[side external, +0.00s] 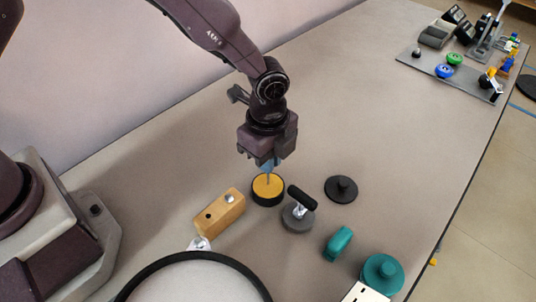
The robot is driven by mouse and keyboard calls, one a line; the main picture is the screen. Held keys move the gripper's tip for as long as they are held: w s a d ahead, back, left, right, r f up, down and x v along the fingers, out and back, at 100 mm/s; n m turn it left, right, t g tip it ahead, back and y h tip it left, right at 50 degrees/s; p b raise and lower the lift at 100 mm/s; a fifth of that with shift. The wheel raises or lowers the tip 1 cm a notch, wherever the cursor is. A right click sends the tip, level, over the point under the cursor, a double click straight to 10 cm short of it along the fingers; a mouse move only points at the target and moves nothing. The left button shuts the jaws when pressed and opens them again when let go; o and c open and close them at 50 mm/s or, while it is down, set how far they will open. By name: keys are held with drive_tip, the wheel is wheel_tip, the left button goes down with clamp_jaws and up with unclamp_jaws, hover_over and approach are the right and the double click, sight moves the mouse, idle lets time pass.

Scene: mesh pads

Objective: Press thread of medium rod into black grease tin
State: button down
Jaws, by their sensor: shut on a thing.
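My gripper (266,160) points down over the black grease tin and is shut on the medium rod (267,179). Only the lower part of the rod shows, a thin shaft below a bluish part at the fingers. The black grease tin (255,198) is a round black tin with yellow-orange grease inside, standing on the table. The rod's lower end is at or just above the grease; I cannot tell whether it touches. The rod looks close to upright.
A wooden block (219,214) with a hole and a metal piece is left of the tin. A grey weight with a black handle (298,215) stands close on the right. A black knobbed disc (341,189), teal pieces (382,273) and a large black-rimmed round thing (190,258) are around.

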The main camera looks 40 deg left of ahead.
drive_tip(key=shift+f, duration=0.35)
idle(0.7)
drive_tip(key=shift+r, duration=3.55)
